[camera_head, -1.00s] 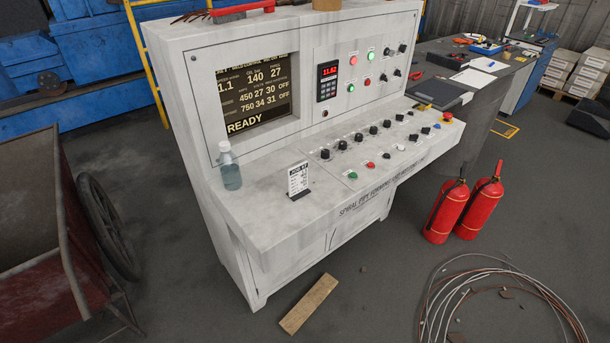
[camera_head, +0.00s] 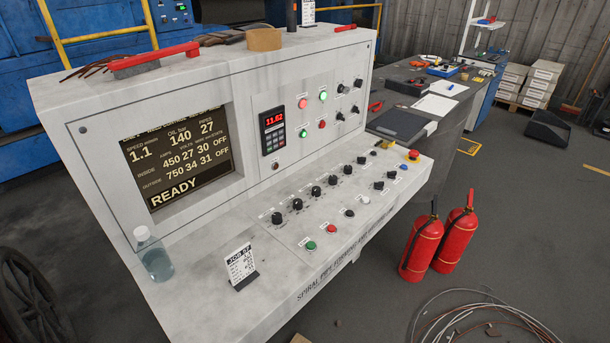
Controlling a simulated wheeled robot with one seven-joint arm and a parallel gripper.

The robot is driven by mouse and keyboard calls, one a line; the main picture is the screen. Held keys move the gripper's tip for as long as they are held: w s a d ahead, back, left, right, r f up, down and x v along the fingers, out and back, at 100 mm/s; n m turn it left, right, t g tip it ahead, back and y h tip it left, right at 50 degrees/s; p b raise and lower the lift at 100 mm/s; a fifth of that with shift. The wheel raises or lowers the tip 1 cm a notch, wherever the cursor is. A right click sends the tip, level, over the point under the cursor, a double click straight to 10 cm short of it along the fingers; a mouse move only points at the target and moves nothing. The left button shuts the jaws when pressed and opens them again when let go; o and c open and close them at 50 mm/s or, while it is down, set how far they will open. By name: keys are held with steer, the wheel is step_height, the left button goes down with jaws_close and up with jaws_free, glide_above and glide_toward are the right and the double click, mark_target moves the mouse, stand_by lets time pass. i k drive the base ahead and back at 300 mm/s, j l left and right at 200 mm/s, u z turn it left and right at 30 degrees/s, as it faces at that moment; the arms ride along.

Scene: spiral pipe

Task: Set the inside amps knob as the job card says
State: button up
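A white control console stands before me in the head view. On its sloped desk a row of black knobs (camera_head: 316,191) runs from lower left to upper right; their labels are too small to read. The job card (camera_head: 241,266) stands on the desk left of the knobs, headed "JOB 57", its lines too small to read surely. The screen (camera_head: 178,158) reads inside 450 amps, 27 volts, 30, OFF; outside 750, 34, 31, OFF; and READY. My gripper is not in view.
A clear bottle (camera_head: 153,254) stands at the desk's left end. Green, red and other small buttons (camera_head: 331,229) sit in front of the knobs. A red emergency button (camera_head: 413,156) is at the right end. Two fire extinguishers (camera_head: 438,238) and coiled wire (camera_head: 485,318) are on the floor.

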mark_target(297, 203)
steer(key=i+l+u, duration=0.1)
steer(key=i, duration=0.35)
steer(key=i+l, duration=0.2)
steer(key=i, duration=0.25)
steer(key=i+l+u, duration=0.15)
steer(key=i, duration=0.3)
steer(key=i+l+u, duration=0.1)
steer(key=i+l, duration=0.15)
steer(key=i, duration=0.2)
steer(key=i+u, duration=0.1)
steer(key=u, duration=1.05)
